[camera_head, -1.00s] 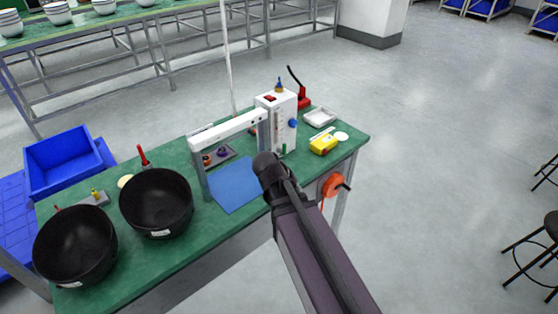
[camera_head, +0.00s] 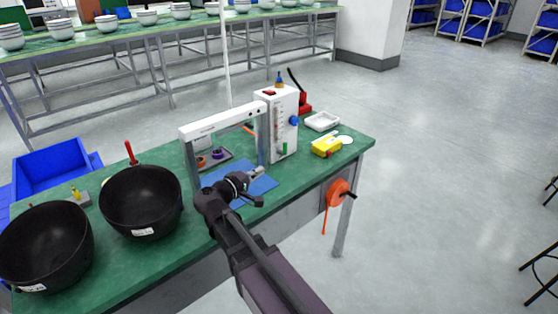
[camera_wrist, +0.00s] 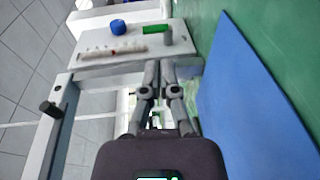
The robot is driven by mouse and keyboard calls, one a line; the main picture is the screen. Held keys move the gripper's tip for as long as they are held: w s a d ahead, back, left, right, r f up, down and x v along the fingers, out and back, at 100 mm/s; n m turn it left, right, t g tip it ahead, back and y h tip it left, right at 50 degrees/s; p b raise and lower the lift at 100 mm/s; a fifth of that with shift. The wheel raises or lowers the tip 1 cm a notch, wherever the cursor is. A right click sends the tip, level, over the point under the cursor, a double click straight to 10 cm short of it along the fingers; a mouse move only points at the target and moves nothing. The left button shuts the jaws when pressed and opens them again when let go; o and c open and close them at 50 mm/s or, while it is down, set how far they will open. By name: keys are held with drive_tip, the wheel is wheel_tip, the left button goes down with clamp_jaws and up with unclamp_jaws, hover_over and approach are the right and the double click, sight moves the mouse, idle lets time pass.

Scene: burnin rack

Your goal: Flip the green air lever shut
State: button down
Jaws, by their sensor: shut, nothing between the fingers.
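The green air lever (camera_head: 284,148) is a small green piece low on the front of the white control box (camera_head: 279,110). In the wrist view the lever (camera_wrist: 156,30) shows at the top, beside a grey post, on the white panel. My gripper (camera_head: 256,174) is low over the blue mat, in front of the box and left of the lever. In the wrist view my gripper's fingers (camera_wrist: 160,66) are together and empty, pointing towards the panel below the lever. A gap shows between the fingertips and the lever.
A white-and-grey frame (camera_head: 222,122) spans the blue mat (camera_head: 264,185). A blue knob (camera_head: 294,120) sits on the box. A yellow box (camera_head: 325,147) and white tray (camera_head: 321,121) stand to the right. Black bowls (camera_head: 141,201) are at the left. An orange reel (camera_head: 336,191) hangs at the table edge.

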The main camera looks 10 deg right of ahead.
sight(284, 148)
drive_tip(key=shift+w+a+r+n+t+b, duration=0.1)
drive_tip(key=shift+w+a+n+t+b, duration=0.1)
drive_tip(key=shift+a+t, duration=0.3)
drive_tip(key=shift+w+a+r+n+t+b, duration=0.1)
drive_tip(key=shift+a+n+t+b, duration=0.1)
drive_tip(key=shift+a, duration=0.45)
drive_tip(key=shift+d, duration=0.1)
drive_tip(key=shift+x, duration=6.95)
drive_tip(key=shift+d+r, duration=0.1)
drive_tip(key=shift+d, duration=0.05)
